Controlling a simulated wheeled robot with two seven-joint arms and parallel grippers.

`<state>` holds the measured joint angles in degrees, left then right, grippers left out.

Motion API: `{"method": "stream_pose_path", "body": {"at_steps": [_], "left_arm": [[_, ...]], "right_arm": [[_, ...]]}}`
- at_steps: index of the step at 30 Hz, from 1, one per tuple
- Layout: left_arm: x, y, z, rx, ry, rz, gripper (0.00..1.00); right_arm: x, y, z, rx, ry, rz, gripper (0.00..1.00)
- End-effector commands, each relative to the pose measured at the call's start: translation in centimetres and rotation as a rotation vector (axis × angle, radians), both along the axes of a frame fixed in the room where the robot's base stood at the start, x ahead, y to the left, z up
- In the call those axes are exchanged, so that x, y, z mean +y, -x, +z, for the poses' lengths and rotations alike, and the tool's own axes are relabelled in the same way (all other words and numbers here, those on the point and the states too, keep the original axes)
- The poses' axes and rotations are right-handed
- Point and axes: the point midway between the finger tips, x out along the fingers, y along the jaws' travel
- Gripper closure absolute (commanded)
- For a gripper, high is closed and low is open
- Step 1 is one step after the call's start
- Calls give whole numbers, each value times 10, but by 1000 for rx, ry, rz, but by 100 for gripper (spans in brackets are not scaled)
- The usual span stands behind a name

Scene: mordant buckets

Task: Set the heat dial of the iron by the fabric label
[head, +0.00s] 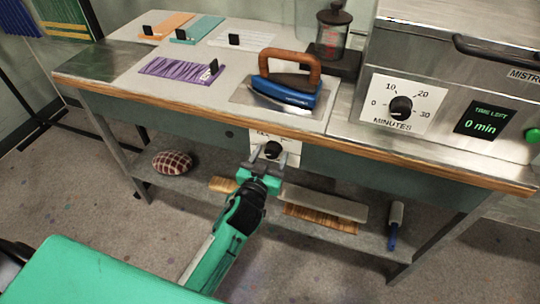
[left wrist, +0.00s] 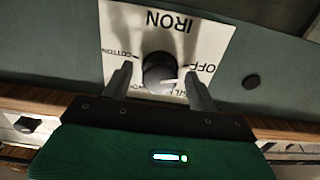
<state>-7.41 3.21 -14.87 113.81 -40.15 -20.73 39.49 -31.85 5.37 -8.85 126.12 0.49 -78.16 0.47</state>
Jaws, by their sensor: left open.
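The iron's heat dial is a black knob (head: 272,150) on a white plate on the table's front apron. In the left wrist view the dial (left wrist: 158,70) sits between the two fingers, and the plate (left wrist: 190,30) reads IRON, OFF and COTTON upside down; another word is partly hidden. My left gripper (head: 268,162) is open around the dial; I cannot tell whether the fingers touch it. The blue iron (head: 285,98) with a brown handle rests on a metal plate on the table. A purple fabric (head: 178,68) lies left of it with a small label (head: 208,75). My right gripper is not in view.
Orange (head: 165,26), teal (head: 197,29) and pale (head: 242,38) fabrics with black clips lie at the back. A steel machine (head: 455,60) with a MINUTES dial (head: 400,107) stands at right. The lower shelf holds a checked cushion (head: 172,162) and wooden boards (head: 320,218).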

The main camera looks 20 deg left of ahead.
Motion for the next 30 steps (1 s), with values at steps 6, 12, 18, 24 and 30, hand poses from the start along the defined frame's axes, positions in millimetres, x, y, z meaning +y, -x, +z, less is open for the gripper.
{"method": "stream_pose_path", "body": {"at_steps": [6,12,18,24,30], "left_arm": [[0,0,0,0,0,0,46],[0,0,0,0,0,0,85],[0,0,0,0,-8,0,85],[0,0,1,-2,-67,1,85],[0,0,3,-7,-200,0,85]], "right_arm": [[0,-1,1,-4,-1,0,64],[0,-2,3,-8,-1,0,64],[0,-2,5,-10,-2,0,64],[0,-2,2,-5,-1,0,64],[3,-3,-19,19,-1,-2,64]]}}
